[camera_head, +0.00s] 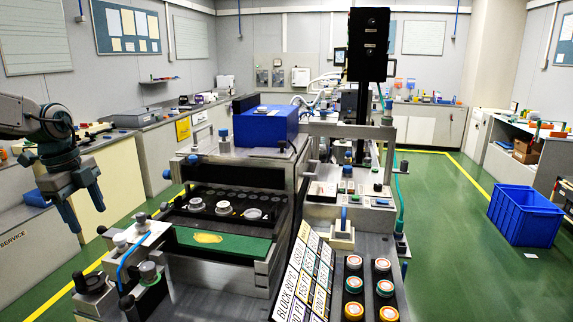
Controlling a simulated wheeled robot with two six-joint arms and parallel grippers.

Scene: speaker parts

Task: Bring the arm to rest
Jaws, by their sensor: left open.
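My left arm (38,120) comes in from the left edge. Its gripper (83,208) hangs down in the air at the left, with its two fingers apart and nothing between them. It is to the left of the grey workstation (215,255) and appears above its front left corner fittings, apart from them. My right arm and gripper are not in view.
The workstation carries a blue box (265,125), a dark tray (180,217) with round parts, and a green plate (222,243). Labelled plates and round buttons (353,284) are in front. A black box (368,45) stands on a pole. A blue crate (524,216) is on the floor at right.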

